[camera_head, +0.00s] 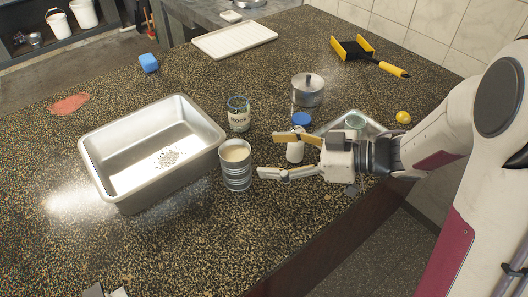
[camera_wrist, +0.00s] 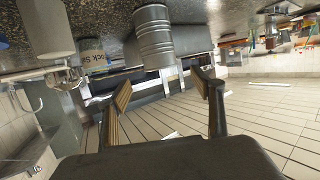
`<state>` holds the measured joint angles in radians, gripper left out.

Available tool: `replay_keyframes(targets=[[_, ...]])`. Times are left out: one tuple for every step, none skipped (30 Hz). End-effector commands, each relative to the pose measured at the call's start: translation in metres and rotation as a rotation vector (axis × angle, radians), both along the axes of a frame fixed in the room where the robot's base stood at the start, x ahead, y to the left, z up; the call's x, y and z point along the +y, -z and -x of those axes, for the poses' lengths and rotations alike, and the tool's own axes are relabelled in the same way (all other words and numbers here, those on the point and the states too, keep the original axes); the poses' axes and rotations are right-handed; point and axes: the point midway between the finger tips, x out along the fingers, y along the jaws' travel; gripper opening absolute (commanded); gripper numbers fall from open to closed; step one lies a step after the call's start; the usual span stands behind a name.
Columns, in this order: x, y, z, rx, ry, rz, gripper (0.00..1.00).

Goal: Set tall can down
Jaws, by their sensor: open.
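The tall can (camera_head: 237,168) is a ribbed silver can with a pale, cream-coloured top. It stands upright on the dark speckled counter, just right of the large metal pan. My gripper (camera_head: 266,155) is open, its two fingers pointing left toward the can, with a small gap between fingertips and can. In the wrist view the can (camera_wrist: 153,38) appears at the top, upside down, beyond the open fingers of my gripper (camera_wrist: 165,85). Nothing shows between the fingers there.
A metal pan (camera_head: 95,165) stands left of the can. A white bottle with a blue cap (camera_head: 301,119) stands close behind my fingers. The counter in front of the can is clear.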

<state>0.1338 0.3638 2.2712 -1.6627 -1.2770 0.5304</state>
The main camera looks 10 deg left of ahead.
Motion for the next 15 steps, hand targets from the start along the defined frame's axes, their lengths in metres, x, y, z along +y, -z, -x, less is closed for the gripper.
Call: replay_keyframes(targets=[[-0.004,-0.002,0.000,-0.001,0.002,0.000,0.66],[-0.006,-0.002,0.001,-0.001,0.002,-0.001,0.66],[-0.008,-0.003,0.001,-0.001,0.002,-0.001,0.66],[-0.010,-0.003,0.002,0.000,0.001,-0.001,0.66],[-0.011,-0.004,0.002,0.000,0.001,-0.001,0.66],[-0.013,-0.004,0.002,0.000,0.000,-0.001,0.66],[-0.013,-0.004,0.003,0.000,0.000,0.000,0.66],[-0.014,-0.004,0.003,0.000,0.000,0.000,0.66],[-0.014,-0.005,0.003,0.000,-0.001,0.000,0.66],[-0.015,-0.005,0.003,0.000,-0.001,0.000,0.66],[-0.015,-0.005,0.003,0.000,-0.001,0.000,0.66],[-0.015,-0.005,0.003,0.000,-0.001,0.000,0.66],[-0.015,-0.005,0.003,0.000,-0.001,0.000,0.66],[-0.015,-0.005,0.003,0.000,-0.001,0.000,0.66],[-0.015,-0.005,0.003,0.000,-0.001,0.000,0.66]])
